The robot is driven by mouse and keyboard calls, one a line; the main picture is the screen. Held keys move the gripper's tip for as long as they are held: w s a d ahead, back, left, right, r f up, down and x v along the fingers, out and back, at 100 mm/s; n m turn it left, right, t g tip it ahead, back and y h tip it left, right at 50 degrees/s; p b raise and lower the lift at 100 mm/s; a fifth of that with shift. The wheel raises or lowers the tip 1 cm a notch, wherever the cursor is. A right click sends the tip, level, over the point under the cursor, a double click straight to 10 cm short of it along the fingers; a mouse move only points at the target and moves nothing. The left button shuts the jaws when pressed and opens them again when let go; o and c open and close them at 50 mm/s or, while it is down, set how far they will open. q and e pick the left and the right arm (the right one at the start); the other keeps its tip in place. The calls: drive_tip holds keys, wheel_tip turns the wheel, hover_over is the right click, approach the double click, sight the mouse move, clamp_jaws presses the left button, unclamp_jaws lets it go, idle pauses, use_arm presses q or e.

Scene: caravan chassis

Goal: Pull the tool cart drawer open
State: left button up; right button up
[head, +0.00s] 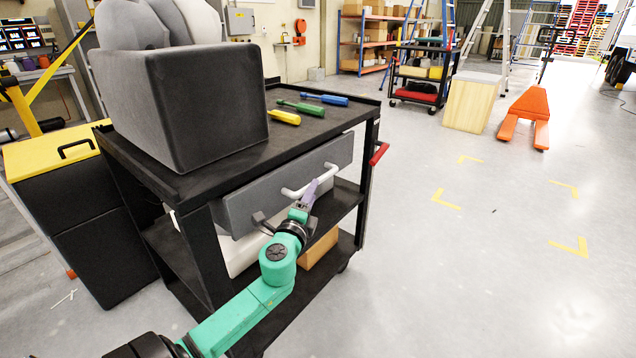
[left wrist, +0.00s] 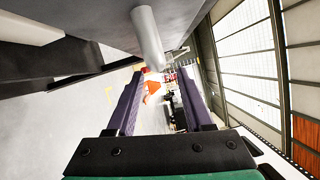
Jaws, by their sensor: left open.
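The black tool cart (head: 190,184) has a grey drawer (head: 325,160) under its top, with a pale bar handle (head: 329,175) on the drawer front. The drawer front shows no clear gap from the cart. My left gripper (head: 308,192) is at the handle, its purple fingers partly hiding the bar. In the left wrist view the two fingers (left wrist: 160,82) are apart, and the handle bar (left wrist: 149,38) reaches down towards the space between their tips. I cannot tell whether they touch it. My right gripper is in neither view.
A grey bin (head: 190,105) and several screwdrivers (head: 302,107) are on the cart top. A red handle (head: 379,153) sticks out at the cart's right. A black cabinet with a yellow top (head: 50,152) stands at left. The floor to the right is open.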

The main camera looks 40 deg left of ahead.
use_arm(q)
drive_tip(key=x, duration=0.6)
drive_tip(key=shift+f, duration=0.1)
drive_tip(key=shift+c, duration=0.4)
clamp_jaws()
drive_tip(key=shift+f, duration=0.1)
idle(0.6)
